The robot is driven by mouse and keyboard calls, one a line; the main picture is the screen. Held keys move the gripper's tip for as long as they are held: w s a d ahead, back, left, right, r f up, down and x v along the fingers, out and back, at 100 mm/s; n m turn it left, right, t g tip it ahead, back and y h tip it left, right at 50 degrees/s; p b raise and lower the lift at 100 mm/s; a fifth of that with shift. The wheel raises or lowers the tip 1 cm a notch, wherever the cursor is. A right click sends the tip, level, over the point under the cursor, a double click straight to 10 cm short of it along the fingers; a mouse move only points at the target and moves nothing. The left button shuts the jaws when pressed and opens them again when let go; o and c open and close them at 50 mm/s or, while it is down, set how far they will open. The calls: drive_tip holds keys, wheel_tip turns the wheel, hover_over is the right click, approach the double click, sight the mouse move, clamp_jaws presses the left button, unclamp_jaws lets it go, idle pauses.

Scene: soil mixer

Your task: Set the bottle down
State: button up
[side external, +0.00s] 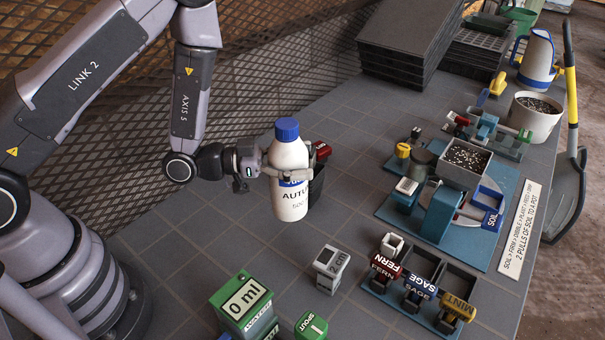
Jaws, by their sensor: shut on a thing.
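A white bottle (289,198) with a blue cap and a dark blue label band stands upright in the middle of the side external view. My gripper (288,173) is shut on the bottle around its upper body, with a finger across its front. I cannot tell whether the bottle's base touches the table (190,240) or hangs slightly above it. Part of its label is hidden by the finger.
A dark box with a red part (320,150) is close behind the bottle. A "2 cm" block (332,268), a green "0 ml" box (245,305) and seed bins (420,285) stand in front. The soil station (440,215) is right. Tabletop left of the bottle is clear.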

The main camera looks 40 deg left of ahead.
drive_tip(key=shift+n+t+y, duration=0.5)
drive_tip(key=shift+t, duration=0.1)
drive_tip(key=a+f, duration=0.1)
drive_tip(key=a, duration=0.3)
drive_tip(key=w+a+f, duration=0.1)
drive_tip(key=a, duration=0.3)
drive_tip(key=w+a+f, duration=0.1)
drive_tip(key=a+f, duration=0.1)
drive_tip(key=a, duration=0.2)
drive_tip(key=shift+a, duration=0.1)
drive_tip(key=shift+a+f, duration=0.2)
drive_tip(key=shift+f, duration=1.9)
drive_tip(key=shift+a+f, duration=0.2)
drive_tip(key=shift+f, duration=1.85)
drive_tip(key=shift+c, duration=0.2)
drive_tip(key=o, duration=1.3)
drive_tip(key=shift+f, duration=0.15)
drive_tip(key=v, duration=0.5)
wheel_tip(320, 180, up, 7)
drive_tip(key=shift+r, duration=0.15)
